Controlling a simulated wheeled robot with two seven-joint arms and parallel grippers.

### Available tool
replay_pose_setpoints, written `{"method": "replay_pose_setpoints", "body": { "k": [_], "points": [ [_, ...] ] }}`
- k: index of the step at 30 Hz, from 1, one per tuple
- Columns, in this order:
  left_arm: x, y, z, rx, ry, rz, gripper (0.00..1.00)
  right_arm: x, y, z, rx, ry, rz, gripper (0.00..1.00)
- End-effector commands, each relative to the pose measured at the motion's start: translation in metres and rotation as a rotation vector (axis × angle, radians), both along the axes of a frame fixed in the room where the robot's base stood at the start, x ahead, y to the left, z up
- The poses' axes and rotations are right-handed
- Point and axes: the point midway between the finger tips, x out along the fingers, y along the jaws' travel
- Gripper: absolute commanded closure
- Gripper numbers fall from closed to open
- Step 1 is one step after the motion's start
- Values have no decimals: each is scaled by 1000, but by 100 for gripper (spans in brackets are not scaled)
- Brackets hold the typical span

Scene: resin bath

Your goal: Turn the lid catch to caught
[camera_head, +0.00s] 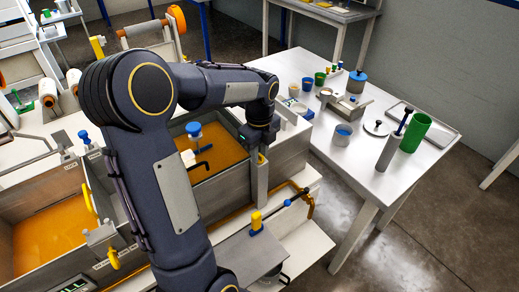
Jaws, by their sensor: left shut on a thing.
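My left arm rises from the bottom and bends over the bath. Its gripper (261,153) points down at the right end of the bath, by the top of a grey upright post (261,185). It is shut on a small part there, which looks like the lid catch. The fingers hide most of that part, so its turn position cannot be told. The bath's orange resin (222,148) shows uncovered behind my arm. My right gripper is not in view.
A second orange resin tank (45,228) lies at left. A blue-topped fitting (194,130) and a black bent handle (201,166) stand near my forearm. The right table (335,170) holds a green cup (415,132) and several containers.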

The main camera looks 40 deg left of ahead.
Motion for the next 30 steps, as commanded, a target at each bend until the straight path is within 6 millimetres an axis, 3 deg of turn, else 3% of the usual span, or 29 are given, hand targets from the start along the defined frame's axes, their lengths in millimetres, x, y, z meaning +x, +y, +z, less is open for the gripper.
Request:
{"method": "replay_pose_setpoints", "body": {
  "k": [10, 26, 27, 30],
  "points": [
    [1, 0, 2, 2, -5, -139, 99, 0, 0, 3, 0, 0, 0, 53],
    [1, 1, 2, 2, -6, -163, 99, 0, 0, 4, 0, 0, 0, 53],
    [1, 1, 2, 3, -7, -163, 74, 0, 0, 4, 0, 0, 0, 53],
    [1, 0, 2, 2, -5, -163, 70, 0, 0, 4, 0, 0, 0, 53]
  ]
}}
